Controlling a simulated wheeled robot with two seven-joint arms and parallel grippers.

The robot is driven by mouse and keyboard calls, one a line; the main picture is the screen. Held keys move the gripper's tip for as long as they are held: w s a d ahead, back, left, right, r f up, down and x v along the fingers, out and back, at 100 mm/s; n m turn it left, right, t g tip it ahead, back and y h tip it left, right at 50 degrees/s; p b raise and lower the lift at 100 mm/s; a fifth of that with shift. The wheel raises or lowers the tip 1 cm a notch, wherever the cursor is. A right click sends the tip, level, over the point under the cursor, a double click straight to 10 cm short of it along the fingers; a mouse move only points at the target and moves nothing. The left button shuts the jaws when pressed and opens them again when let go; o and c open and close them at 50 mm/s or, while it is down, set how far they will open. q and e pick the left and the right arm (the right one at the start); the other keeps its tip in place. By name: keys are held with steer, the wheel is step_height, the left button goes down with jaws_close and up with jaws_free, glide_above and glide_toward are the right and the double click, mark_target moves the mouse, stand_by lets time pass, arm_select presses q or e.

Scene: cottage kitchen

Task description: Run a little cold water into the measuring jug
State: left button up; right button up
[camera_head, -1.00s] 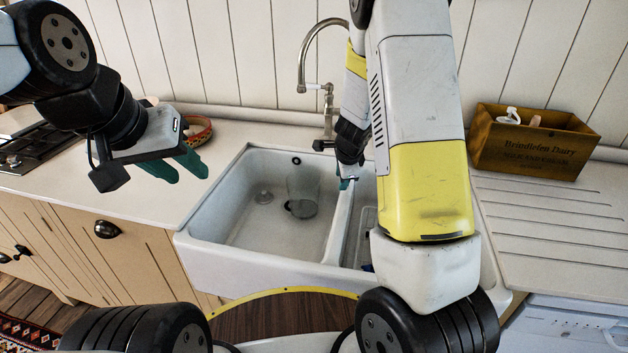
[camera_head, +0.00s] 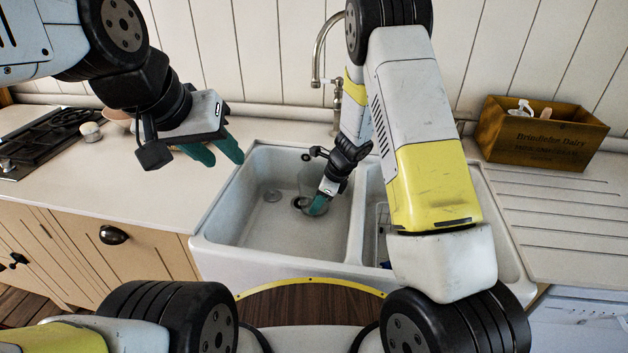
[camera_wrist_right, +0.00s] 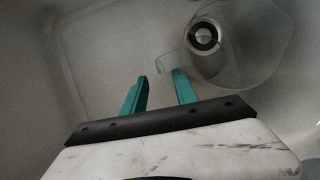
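The clear measuring jug (camera_head: 309,176) stands in the left basin of the white sink (camera_head: 240,250), partly hidden by my right gripper. In the right wrist view the jug (camera_wrist_right: 245,60) is at the upper right, with a dark ring visible through it. My right gripper (camera_head: 318,207) is down in this basin, close to the jug. Its teal fingers (camera_wrist_right: 160,88) are apart, with nothing seen between them; the right one is near the jug's handle (camera_wrist_right: 163,66). The tap (camera_head: 317,55) rises behind the sink. My left gripper (camera_head: 215,153) is open and empty above the left counter.
A divider (camera_head: 356,220) separates the two basins. A wooden crate (camera_head: 540,135) stands on the right counter. A hob (camera_head: 45,138) is at the far left. The ribbed drainer (camera_head: 560,215) is clear.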

steer(key=x, duration=0.4)
steer(key=shift+w+a+f, duration=0.2)
steer(key=shift+f, duration=0.05)
jaws_close()
stand_by(1.2)
